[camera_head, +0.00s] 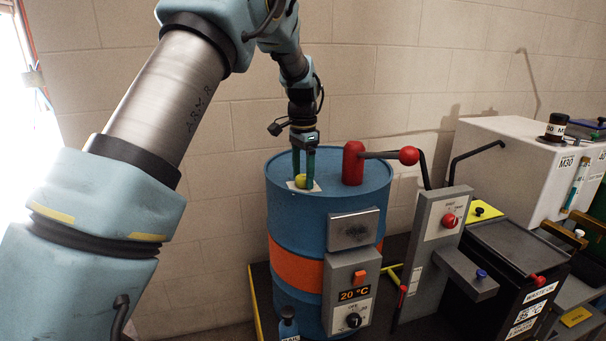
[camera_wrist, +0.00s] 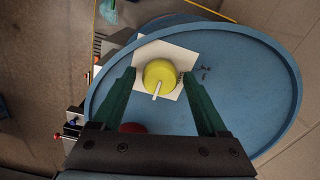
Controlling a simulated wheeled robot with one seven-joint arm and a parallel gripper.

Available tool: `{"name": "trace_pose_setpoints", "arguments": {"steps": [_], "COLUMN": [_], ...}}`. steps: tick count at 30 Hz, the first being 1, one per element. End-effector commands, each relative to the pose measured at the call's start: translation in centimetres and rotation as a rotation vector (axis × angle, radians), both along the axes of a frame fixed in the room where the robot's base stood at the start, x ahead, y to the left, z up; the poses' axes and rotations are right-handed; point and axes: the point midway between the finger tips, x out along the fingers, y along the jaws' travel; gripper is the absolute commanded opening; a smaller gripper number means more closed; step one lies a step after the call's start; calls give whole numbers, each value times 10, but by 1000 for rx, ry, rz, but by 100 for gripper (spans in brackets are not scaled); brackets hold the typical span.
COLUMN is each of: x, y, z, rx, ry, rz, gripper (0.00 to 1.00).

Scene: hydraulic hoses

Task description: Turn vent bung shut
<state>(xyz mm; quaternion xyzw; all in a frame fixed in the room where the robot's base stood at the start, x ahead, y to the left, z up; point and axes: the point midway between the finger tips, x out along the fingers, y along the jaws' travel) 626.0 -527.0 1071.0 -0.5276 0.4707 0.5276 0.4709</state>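The vent bung (camera_head: 300,181) is a round yellow cap on a pale square label on top of the blue drum (camera_head: 295,222). In the wrist view the fingers of my gripper (camera_wrist: 163,82) stand apart on either side of the bung, with gaps showing. The gripper is open and holds nothing.
A red pump post (camera_head: 353,163) with a red-knobbed lever (camera_head: 409,156) stands on the drum right of the bung. A control box (camera_head: 351,290) reading 20 °C is on the drum's front. A grey lever panel (camera_head: 441,225) and white tank (camera_head: 515,165) stand to the right.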

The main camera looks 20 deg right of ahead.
Motion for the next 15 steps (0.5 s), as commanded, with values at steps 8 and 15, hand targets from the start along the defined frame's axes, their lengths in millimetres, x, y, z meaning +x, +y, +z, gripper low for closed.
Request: {"name": "trace_pose_setpoints", "arguments": {"steps": [8, 15], "x": [0, 0], "y": [0, 0], "z": [0, 0], "rx": [0, 0], "ry": [0, 0], "rz": [0, 0], "gripper": [43, 16]}}
